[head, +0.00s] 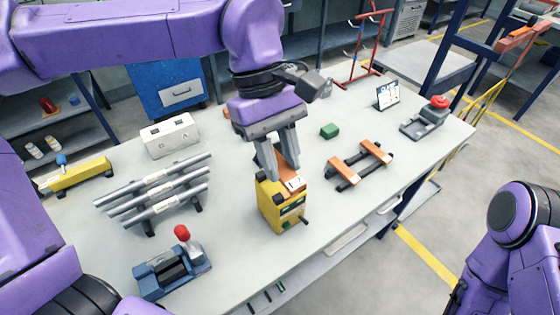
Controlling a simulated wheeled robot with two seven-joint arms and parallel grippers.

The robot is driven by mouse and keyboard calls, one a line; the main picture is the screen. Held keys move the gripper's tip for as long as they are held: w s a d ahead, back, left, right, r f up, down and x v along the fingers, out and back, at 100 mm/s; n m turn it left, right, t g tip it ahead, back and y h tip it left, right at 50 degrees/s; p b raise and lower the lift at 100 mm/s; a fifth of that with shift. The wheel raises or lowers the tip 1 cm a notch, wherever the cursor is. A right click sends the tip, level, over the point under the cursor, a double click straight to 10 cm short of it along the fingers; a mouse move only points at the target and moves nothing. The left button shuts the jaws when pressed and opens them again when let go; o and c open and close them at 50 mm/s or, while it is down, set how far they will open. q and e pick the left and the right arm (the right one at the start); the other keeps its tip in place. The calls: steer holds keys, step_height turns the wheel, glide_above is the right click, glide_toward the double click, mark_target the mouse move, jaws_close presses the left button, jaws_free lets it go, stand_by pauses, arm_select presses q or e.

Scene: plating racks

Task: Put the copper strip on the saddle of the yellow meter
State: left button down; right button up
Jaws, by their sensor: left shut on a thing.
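The yellow meter (270,211) stands upright near the middle of the table, with a dark panel on its front face. My left gripper (281,174) is right above it, pointing down, with its fingers shut on a copper strip (290,186). The strip is at the top of the meter and hides most of the saddle. I cannot tell whether it rests on the saddle or is held just above it. A small pale label shows on the strip. My right arm is at the lower right edge; its gripper is out of view.
Two orange-brown bars (351,174) lie on a black rack (344,184) to the right. A rack of grey tubes (155,194) and a blue device with a red knob (172,270) are left. A green block (329,131) lies behind. The table front beside the meter is clear.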

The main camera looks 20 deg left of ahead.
mark_target(281, 158)
arm_select(q)
steer(key=w+f, duration=0.2)
steer(key=w+a+f, duration=0.1)
steer(key=w+f, duration=0.1)
steer(key=shift+w+a+f+p, duration=0.1)
steer(key=shift+w+f+p, duration=0.05)
steer(key=shift+f+p, duration=0.2)
step_height(281, 158, down, 4)
steer(key=shift+a+r, duration=0.15)
steer(key=shift+r, duration=0.05)
steer(key=shift+w+f, duration=0.25)
steer(key=shift+s+f, duration=0.1)
steer(key=shift+s, duration=0.05)
steer(key=c, duration=0.8)
jaws_free()
steer(key=shift+c, duration=0.2)
steer(key=v, duration=1.2)
